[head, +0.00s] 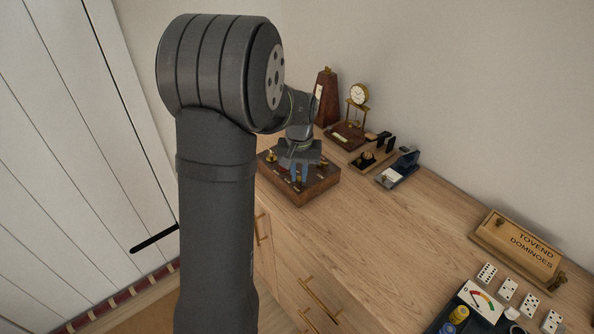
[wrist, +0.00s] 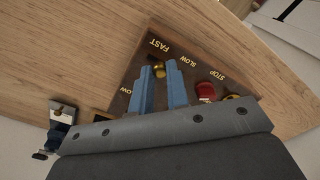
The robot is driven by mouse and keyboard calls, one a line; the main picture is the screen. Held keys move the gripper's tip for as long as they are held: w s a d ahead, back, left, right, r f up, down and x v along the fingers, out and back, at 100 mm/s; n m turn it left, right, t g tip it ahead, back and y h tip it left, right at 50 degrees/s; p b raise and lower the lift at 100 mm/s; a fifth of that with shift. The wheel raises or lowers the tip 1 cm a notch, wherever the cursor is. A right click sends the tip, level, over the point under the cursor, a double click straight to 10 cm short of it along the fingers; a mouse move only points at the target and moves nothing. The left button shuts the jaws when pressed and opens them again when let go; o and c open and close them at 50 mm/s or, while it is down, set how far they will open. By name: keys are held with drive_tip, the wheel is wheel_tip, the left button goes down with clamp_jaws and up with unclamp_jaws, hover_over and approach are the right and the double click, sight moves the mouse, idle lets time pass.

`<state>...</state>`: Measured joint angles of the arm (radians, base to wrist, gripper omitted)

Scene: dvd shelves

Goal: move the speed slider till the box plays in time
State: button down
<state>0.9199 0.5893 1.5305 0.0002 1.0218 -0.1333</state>
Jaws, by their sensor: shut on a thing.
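The music box (head: 318,190) is a dark wooden box on the cabinet top, below my gripper. In the wrist view its panel (wrist: 197,62) carries the words FAST, SLOW and STOP. A small brass slider knob (wrist: 159,70) sits near FAST, between my blue fingertips. My gripper (head: 299,178) points down at the panel. In the wrist view the gripper (wrist: 161,76) is closed around the knob. A red knob (wrist: 205,90) stands to the right, near STOP. The slider's slot and part of the panel are hidden by the fingers and gripper body.
Behind the box stand a metronome (head: 325,100) and a brass clock (head: 358,96). A small blue device (head: 399,168) lies to the right. A dominoes box (head: 517,246), loose dominoes and a dial meter (head: 482,299) are farther right. The middle cabinet top (head: 400,235) is clear.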

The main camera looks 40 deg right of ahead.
sight(299, 178)
drive_tip(key=c, duration=1.4)
unclamp_jaws()
wheel_tip(299, 178, up, 17)
drive_tip(key=shift+r, duration=0.2)
wheel_tip(299, 178, down, 17)
drive_tip(key=shift+f, duration=0.15)
drive_tip(key=shift+w+f, duration=0.15)
drive_tip(key=shift+w, duration=0.3)
drive_tip(key=shift+s, duration=0.15)
